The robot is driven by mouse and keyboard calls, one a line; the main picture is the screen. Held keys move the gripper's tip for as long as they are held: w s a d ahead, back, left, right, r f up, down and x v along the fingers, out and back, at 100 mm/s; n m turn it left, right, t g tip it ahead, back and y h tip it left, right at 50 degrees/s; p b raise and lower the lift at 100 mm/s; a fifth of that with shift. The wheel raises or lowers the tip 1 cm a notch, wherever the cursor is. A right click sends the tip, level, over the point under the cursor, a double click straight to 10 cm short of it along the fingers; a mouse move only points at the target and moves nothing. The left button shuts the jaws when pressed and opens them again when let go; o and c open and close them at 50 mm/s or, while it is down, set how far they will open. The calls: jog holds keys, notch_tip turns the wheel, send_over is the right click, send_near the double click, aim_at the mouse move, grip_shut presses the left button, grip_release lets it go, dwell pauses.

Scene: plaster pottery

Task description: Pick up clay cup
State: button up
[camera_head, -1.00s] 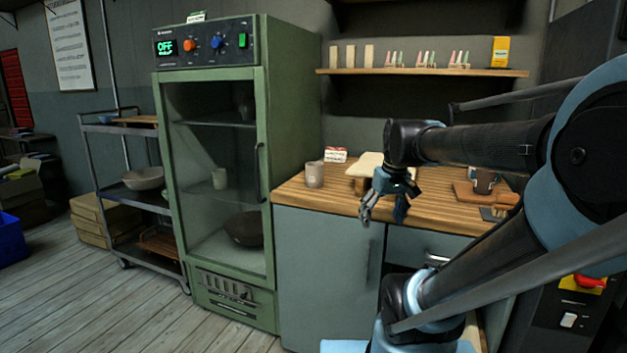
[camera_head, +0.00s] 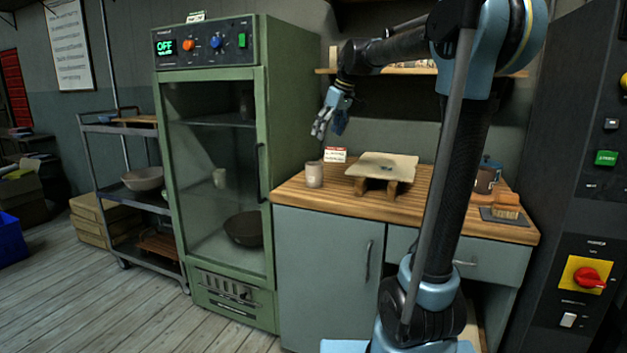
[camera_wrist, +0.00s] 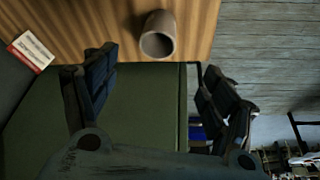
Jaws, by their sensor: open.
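The clay cup (camera_head: 314,174) is a small grey-beige cup standing upright on the left end of the wooden worktop (camera_head: 330,199). In the wrist view the clay cup (camera_wrist: 158,36) shows at the top, its round mouth visible, beyond the fingers. My gripper (camera_head: 322,131) is above the cup and slightly to its right, apart from it. In the wrist view my gripper (camera_wrist: 150,85) has its two fingers wide apart with nothing between them.
A red-and-white card (camera_head: 335,155) stands just behind the cup. A board on wooden supports (camera_head: 388,167) is to the right. The green cabinet (camera_head: 290,110) rises close on the left. A shelf is behind my arm. A dark mug (camera_head: 486,180) and brush (camera_head: 507,205) sit far right.

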aim_at(314, 169)
jog(key=shift+x, duration=8.65)
jog(key=shift+w+r, duration=0.1)
jog(key=shift+w, duration=0.1)
jog(key=c, duration=1.3)
